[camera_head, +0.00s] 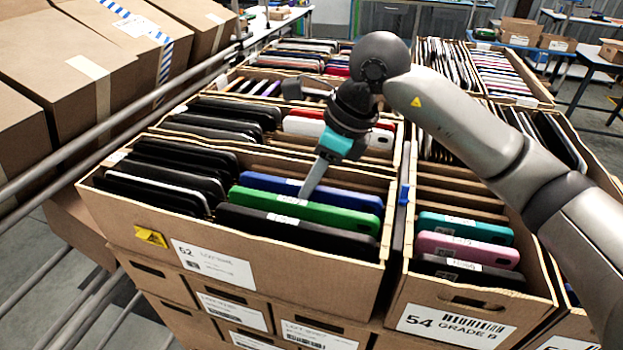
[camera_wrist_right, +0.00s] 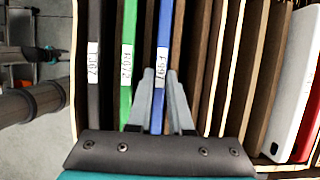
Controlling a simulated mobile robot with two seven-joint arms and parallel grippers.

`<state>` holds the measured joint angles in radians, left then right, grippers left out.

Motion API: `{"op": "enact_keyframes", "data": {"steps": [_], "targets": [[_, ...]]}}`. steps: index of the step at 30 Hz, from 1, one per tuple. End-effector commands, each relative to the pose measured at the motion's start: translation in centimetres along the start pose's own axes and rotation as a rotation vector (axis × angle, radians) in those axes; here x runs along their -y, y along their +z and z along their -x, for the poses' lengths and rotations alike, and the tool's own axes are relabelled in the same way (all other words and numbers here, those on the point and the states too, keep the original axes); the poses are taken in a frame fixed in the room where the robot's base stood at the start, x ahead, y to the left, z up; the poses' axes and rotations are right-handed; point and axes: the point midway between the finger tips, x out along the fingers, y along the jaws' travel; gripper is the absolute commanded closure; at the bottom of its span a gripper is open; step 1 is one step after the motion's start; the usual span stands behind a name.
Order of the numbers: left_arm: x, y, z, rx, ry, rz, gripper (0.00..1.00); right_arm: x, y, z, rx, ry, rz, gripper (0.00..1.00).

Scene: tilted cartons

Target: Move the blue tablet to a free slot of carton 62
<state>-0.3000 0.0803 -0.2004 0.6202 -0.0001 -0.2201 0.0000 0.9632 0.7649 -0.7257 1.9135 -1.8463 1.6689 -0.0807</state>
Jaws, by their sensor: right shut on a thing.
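My left gripper is not in view.
In the right wrist view, bare brown dividers (camera_wrist_right: 222,60) with empty slots lie right of the blue tablet, then white and red tablets (camera_wrist_right: 300,90). Carton 54 (camera_head: 470,300) stands at right, with empty slots behind its teal tablet (camera_head: 465,228). A rail (camera_head: 100,125) runs at left.

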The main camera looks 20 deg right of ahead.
Motion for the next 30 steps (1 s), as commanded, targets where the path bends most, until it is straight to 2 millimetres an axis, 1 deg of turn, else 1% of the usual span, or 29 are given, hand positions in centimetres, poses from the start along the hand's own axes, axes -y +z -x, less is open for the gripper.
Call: {"op": "enact_keyframes", "data": {"steps": [3,4,13,20,23,26,29,30], "targets": [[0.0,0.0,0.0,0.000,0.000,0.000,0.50,0.0,0.1,0.1,0.004,-0.002,0.001,1.00],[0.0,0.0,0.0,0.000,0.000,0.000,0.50,0.0,0.1,0.1,0.003,-0.002,0.001,0.80],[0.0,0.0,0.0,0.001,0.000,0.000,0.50,0.0,0.0,0.0,0.001,-0.001,0.000,0.47],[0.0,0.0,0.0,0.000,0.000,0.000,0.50,0.0,-0.1,-0.1,-0.004,0.002,0.000,0.47],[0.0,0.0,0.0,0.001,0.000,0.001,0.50,0.0,-0.1,0.4,-0.002,0.000,0.000,0.47],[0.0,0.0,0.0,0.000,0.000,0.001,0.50,0.1,0.0,1.7,0.000,-0.003,0.000,0.47],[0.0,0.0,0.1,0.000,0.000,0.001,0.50,0.1,0.1,3.7,0.003,-0.005,0.000,0.47],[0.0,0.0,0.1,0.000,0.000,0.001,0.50,0.1,0.1,4.7,0.003,-0.006,0.000,0.47]]}}
